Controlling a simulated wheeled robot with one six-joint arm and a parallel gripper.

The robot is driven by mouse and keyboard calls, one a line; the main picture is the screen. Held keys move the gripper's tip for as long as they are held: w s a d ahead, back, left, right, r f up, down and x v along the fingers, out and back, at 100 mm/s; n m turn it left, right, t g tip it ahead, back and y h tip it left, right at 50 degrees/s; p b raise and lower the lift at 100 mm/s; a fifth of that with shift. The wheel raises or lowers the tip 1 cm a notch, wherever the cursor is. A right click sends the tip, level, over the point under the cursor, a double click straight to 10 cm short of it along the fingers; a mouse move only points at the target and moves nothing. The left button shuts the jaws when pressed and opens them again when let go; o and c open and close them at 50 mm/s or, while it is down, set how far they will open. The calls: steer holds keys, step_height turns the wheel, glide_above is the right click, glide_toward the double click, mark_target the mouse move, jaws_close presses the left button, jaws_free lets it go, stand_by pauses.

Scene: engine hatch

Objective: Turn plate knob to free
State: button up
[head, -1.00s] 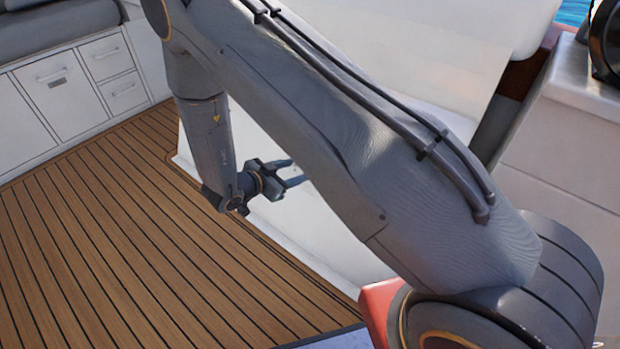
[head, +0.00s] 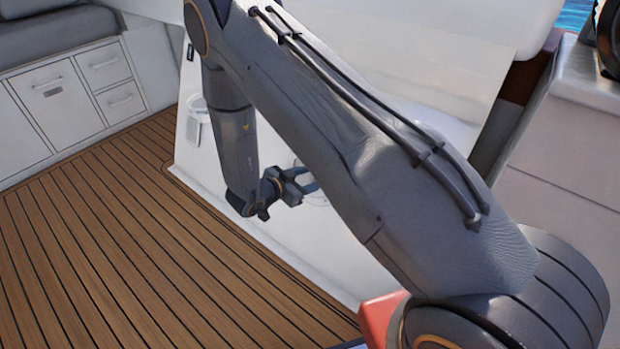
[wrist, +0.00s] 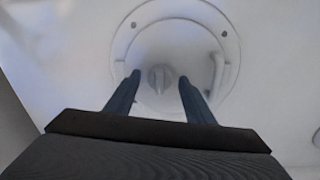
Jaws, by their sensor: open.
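In the wrist view, a round pale plate (wrist: 228,60) with a raised rim and small dark screws is set in a white wall. A small grey knob (wrist: 160,78) with a ridge across it sits at its middle. My gripper (wrist: 158,80) is open, its two dark fingers pointing at the plate, one to either side of the knob in the picture. I cannot tell how far the fingertips are from the knob. In the head view, my gripper (head: 308,180) is beside the white wall, and my arm hides most of the plate.
The white wall (head: 290,240) stands right of the teak floor (head: 120,230), which is clear. White drawers (head: 110,80) and a grey seat (head: 50,35) are at the back left. A pale counter (head: 570,130) stands at the right.

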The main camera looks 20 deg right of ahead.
steer(key=shift+c, duration=0.5)
steer(key=c, duration=1)
steer(key=shift+o, duration=0.2)
steer(key=shift+m+p, duration=0.3)
steer(key=m+p, duration=0.3)
steer(key=shift+s+r+m, duration=0.1)
steer(key=shift+m, duration=0.2)
steer(key=m+p, duration=0.3)
steer(key=m, duration=0.1)
steer(key=shift+m+y, duration=0.3)
steer(key=m+p, duration=0.3)
steer(key=m, duration=0.1)
steer(key=shift+s+d, duration=0.1)
steer(key=m+p, duration=0.2)
steer(key=m, duration=0.2)
steer(key=shift+m+y, duration=0.3)
steer(key=shift+m, duration=0.1)
